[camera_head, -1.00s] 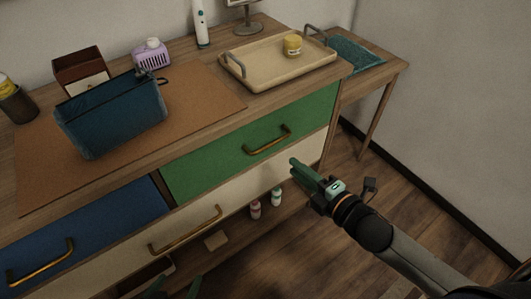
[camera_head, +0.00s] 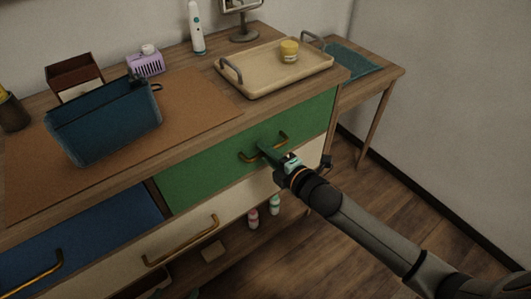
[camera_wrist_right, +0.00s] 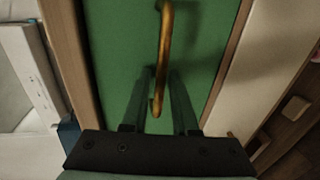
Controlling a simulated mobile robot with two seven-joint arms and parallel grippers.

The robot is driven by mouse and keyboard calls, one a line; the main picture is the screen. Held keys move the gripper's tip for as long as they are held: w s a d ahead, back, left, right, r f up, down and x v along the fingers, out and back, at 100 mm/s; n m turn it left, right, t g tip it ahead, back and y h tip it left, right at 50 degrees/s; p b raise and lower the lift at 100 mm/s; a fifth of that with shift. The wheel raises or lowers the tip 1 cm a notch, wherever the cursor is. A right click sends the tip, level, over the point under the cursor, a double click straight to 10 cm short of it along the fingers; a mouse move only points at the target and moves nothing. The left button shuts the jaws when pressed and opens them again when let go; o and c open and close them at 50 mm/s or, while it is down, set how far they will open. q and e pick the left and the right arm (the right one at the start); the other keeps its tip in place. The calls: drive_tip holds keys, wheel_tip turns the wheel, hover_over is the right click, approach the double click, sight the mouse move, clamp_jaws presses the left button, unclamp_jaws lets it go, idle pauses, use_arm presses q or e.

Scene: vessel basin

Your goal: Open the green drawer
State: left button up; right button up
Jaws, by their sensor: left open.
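The green drawer (camera_head: 210,165) is shut in the upper right of the cabinet front. Its brass handle (camera_head: 283,137) also shows in the right wrist view (camera_wrist_right: 166,45), running upright there between my fingers. My right gripper (camera_head: 263,148) is at the handle, and in the right wrist view (camera_wrist_right: 161,76) its two fingers are apart, one on each side of the bar. I see gaps beside the bar; contact is not clear. Only a small green bit of my left gripper (camera_head: 194,294) shows at the bottom edge, well away from the drawer.
A blue drawer (camera_head: 90,240) and a cream drawer (camera_head: 185,235) adjoin the green one. Small bottles (camera_head: 253,218) sit on the shelf below. Floor at right is clear.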

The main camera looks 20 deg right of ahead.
drive_tip(key=shift+w, duration=0.1)
drive_tip(key=shift+c, duration=0.3)
clamp_jaws()
idle(1.1)
